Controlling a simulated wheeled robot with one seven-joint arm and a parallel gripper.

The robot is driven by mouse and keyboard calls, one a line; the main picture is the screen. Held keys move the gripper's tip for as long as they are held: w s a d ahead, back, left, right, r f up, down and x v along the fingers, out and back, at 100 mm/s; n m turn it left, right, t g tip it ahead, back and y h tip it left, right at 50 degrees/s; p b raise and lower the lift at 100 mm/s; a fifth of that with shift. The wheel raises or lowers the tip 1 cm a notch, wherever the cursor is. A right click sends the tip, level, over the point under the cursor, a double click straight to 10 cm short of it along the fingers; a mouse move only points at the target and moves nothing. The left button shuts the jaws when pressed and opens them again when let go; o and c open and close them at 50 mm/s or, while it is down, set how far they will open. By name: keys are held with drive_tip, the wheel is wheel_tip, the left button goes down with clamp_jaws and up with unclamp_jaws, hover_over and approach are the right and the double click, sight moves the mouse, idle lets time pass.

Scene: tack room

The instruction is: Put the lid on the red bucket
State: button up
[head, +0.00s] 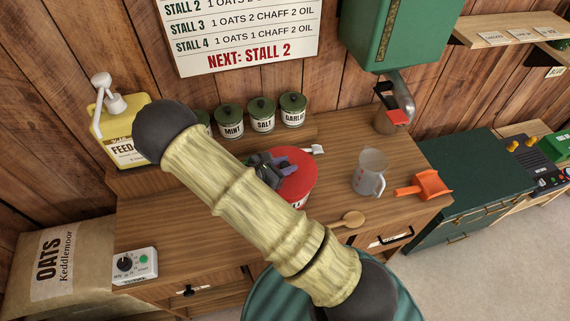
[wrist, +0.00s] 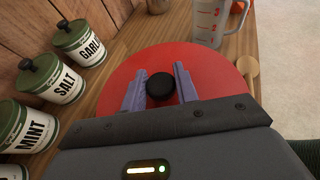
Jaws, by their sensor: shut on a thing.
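The red lid (head: 300,180) is a round disc with a black knob (wrist: 160,86); it fills the middle of the wrist view (wrist: 215,88). My gripper (head: 284,164) is over the lid, its two purple-grey fingers shut on the knob from either side. The red bucket (head: 300,201) shows only as a strip of wall with part of a white label under the lid's right front edge. The lid is over the bucket; I cannot tell whether it is seated on the rim. My arm hides the bucket's left and front.
Green canisters (head: 262,114) stand behind. A yellow feed container (head: 118,135) and a timer box (head: 134,265) are left. A green dispenser (head: 398,35) hangs above.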

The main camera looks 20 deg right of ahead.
drive_tip(key=shift+f, duration=0.1)
drive_tip(key=o, duration=0.7)
drive_tip(key=p+v, duration=0.4)
drive_tip(key=v, duration=0.7)
idle(0.5)
drive_tip(key=shift+d, duration=0.1)
idle(0.7)
